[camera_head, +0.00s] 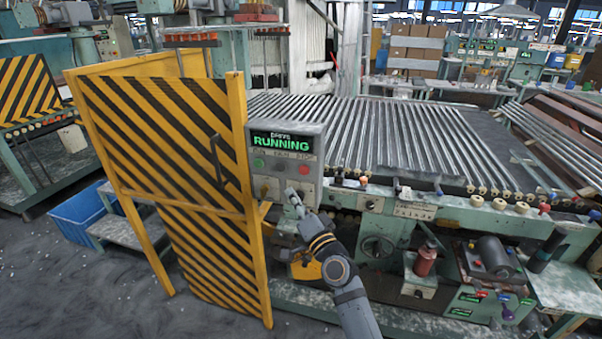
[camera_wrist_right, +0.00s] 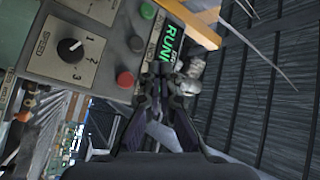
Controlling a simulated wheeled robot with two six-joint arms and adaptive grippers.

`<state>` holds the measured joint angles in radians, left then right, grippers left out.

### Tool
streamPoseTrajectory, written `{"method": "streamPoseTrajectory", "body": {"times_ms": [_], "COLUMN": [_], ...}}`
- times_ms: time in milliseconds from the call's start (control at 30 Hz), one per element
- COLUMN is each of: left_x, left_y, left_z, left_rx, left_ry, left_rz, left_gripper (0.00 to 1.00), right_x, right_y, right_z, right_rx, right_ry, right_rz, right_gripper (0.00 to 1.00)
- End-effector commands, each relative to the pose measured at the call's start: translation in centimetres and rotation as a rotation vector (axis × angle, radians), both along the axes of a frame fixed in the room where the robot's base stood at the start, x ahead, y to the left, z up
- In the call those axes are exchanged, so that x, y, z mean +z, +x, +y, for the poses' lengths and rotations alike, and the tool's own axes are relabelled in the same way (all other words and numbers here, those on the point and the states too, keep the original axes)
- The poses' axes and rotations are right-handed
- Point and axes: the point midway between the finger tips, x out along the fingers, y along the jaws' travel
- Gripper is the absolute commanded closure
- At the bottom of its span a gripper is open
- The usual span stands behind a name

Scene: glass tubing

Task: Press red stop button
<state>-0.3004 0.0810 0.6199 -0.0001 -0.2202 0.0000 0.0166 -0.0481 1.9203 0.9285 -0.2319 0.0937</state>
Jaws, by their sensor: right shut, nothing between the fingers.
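A grey control box (camera_head: 283,175) stands beside the yellow gate, with a lit display (camera_head: 282,143) reading "RUNNING" in green. Below the display are a green button (camera_head: 258,163) on the left and the red stop button (camera_head: 304,169) on the right. In the right wrist view the panel is turned, and the red button (camera_wrist_right: 125,80) shows clear and uncovered. My right gripper (camera_head: 293,194) is shut and empty, in front of the lower part of the box. In the wrist view its fingertips (camera_wrist_right: 163,80) appear just right of the red button. Contact cannot be told. My left gripper is not in view.
The yellow-and-black striped gate (camera_head: 165,135) stands close at the left of the box. The machine's bed of glass tubes (camera_head: 400,140) spreads to the right. A black selector knob (camera_wrist_right: 70,47) shows on the panel. A blue crate (camera_head: 80,215) is on the floor.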

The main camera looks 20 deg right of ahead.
Motion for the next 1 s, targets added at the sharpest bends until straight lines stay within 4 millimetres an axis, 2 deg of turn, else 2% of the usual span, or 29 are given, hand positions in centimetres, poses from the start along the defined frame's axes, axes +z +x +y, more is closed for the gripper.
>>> {"method": "streamPoseTrajectory", "body": {"times_ms": [333, 533, 800, 1000], "left_x": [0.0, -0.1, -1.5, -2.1], "left_y": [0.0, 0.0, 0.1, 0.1], "left_z": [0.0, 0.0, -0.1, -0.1], "left_rx": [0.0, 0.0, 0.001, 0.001], "left_ry": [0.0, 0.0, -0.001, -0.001], "left_rz": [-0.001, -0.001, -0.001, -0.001], "left_gripper": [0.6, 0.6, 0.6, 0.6], "right_x": [0.0, 0.0, -0.4, -0.2], "right_y": [0.6, 2.8, 5.8, 7.1], "right_z": [-0.3, -1.9, -3.9, -4.8], "right_rx": [0.0, -0.002, -0.001, -0.001], "right_ry": [-0.004, -0.007, -0.005, -0.003], "right_rz": [0.0, 0.0, -0.001, 0.0], "right_gripper": [1.0, 1.0, 1.0, 1.0]}}
